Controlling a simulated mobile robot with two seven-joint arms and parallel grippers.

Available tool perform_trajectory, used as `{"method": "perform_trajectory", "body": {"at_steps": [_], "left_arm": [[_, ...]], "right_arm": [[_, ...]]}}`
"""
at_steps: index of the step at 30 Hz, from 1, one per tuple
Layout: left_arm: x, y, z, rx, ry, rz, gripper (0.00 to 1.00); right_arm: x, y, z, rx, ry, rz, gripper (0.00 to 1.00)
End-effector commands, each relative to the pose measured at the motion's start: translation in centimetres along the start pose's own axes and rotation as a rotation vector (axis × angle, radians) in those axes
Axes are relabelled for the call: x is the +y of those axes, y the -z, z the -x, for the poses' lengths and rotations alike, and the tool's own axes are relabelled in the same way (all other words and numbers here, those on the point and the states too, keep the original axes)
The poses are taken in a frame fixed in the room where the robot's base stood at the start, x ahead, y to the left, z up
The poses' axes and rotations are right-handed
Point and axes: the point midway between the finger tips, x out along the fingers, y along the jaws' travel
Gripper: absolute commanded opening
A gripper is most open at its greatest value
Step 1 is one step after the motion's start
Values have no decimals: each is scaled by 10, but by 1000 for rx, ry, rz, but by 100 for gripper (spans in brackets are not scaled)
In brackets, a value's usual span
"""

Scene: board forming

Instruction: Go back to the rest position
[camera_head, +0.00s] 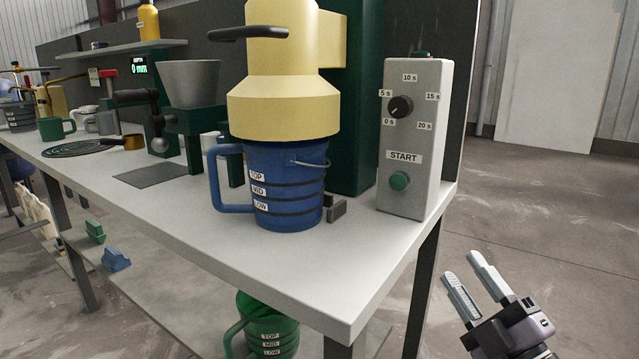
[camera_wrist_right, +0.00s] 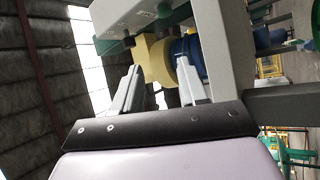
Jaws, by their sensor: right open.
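My right gripper (camera_head: 476,281) is at the lower right of the head view, in free air off the right end of the workbench (camera_head: 290,275). Its two pale fingers are apart with nothing between them. In the right wrist view my right gripper (camera_wrist_right: 158,88) also shows open and empty, with the grey timer box (camera_wrist_right: 226,50) and the blue pitcher (camera_wrist_right: 190,52) beyond the fingers. My left gripper is not in view.
On the bench stand the blue pitcher (camera_head: 290,185) under a cream mixer head (camera_head: 285,105), and the grey timer box (camera_head: 412,140) with a green START button (camera_head: 399,181). A green pitcher (camera_head: 268,325) stands below the bench. The floor to the right is clear.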

Motion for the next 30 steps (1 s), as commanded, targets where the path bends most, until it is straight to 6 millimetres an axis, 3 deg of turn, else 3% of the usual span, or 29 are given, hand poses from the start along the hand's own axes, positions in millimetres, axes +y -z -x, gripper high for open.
{"method": "perform_trajectory", "body": {"at_steps": [1,8,12,18,24,30], "left_arm": [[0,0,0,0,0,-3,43],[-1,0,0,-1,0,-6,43],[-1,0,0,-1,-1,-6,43],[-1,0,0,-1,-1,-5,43],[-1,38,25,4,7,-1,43],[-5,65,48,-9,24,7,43]], "right_arm": [[-27,-10,19,-81,51,-117,42],[-135,-30,114,-460,259,-597,42],[-188,-22,179,-683,369,-838,42],[-241,10,266,-968,499,-1125,42],[-203,19,250,-978,491,-1112,42],[-169,27,241,-997,484,-1100,42]]}}
